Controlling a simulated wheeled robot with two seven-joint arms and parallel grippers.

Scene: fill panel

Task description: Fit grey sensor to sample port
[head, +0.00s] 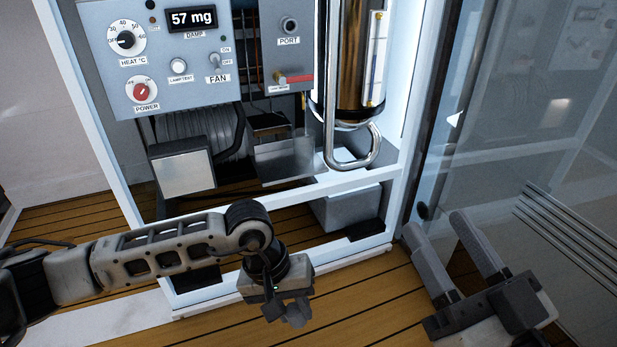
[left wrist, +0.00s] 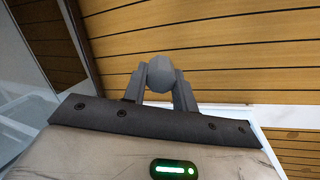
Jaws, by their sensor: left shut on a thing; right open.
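The sample port (head: 289,26) is a round metal socket labelled PORT, on the grey panel at the upper middle of the head view. My left gripper (head: 295,312) is low in front of the cabinet, well below the port. It is shut on the grey sensor, whose rounded grey end (left wrist: 160,73) shows between the fingers in the left wrist view. In the head view the sensor is mostly hidden by the gripper. My right gripper (head: 446,238) is open and empty at the lower right, in front of the glass door.
A control panel (head: 205,72) with dials, a 57 mg display and switches is at the upper left. A red-handled valve (head: 293,79) sits below the port. A shiny cylinder (head: 347,60) with a bent pipe stands right of it. The glass door (head: 530,120) stands open at right.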

